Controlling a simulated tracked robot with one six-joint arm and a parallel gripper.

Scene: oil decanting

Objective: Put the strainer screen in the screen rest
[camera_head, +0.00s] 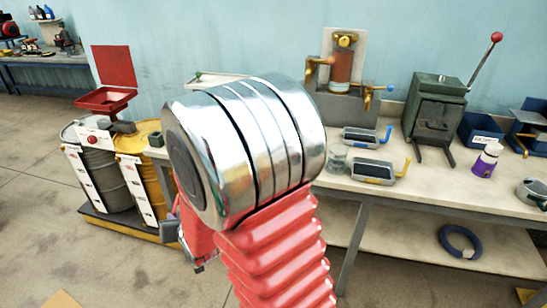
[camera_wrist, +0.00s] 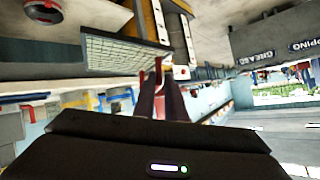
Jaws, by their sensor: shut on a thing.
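My gripper (camera_wrist: 152,82) is shut on the strainer screen (camera_wrist: 118,52), a flat pale mesh panel in a frame. The screen extends left from the fingertips in the wrist view, clear of the table. In the head view my arm hides most of the gripper, and the screen cannot be made out clearly there. I cannot pick out the screen rest with certainty. A pale shallow frame (camera_head: 205,77) shows partly behind my arm at the back of the bench.
A grey drum (camera_head: 98,178) and a yellow drum (camera_head: 157,183) stand on a low pallet at left, with a red funnel (camera_head: 106,97). Open floor lies front left.

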